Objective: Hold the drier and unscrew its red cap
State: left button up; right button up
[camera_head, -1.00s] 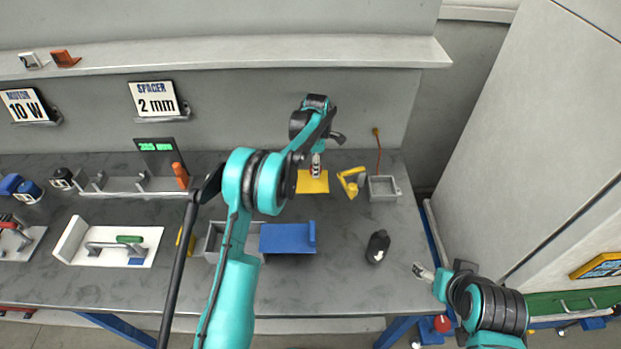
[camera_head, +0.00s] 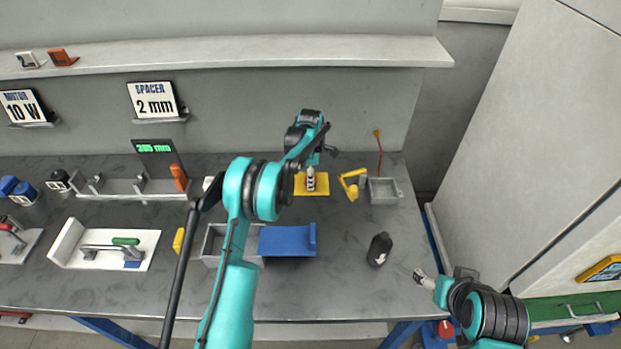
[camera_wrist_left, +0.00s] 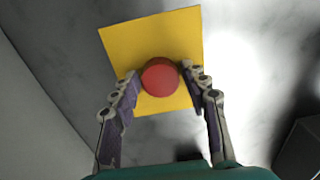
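The round red cap (camera_wrist_left: 160,78) shows from above in the left wrist view, with a darker rim. It is over a yellow plate (camera_wrist_left: 175,35), which also shows in the head view (camera_head: 322,184). The drier's body under the cap is hidden. My left gripper (camera_head: 310,184) points down over the yellow plate; in the left wrist view its fingertips (camera_wrist_left: 160,73) are apart, one on each side of the cap, with narrow gaps seen. My right gripper (camera_head: 422,277) is at the table's front right edge, away from the cap; its finger opening is too small to tell.
A black bottle (camera_head: 379,250) stands on the table at front right. A yellow bracket (camera_head: 352,184) and a grey box (camera_head: 384,191) are right of the plate. The table between tray and bottle is clear.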

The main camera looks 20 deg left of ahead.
pick_arm(q)
jog(key=shift+r, duration=0.15)
jog(key=shift+r, duration=0.35)
notch_tip(320, 180, up, 11)
jog(key=p, duration=0.3)
jog(key=shift+r, duration=0.2)
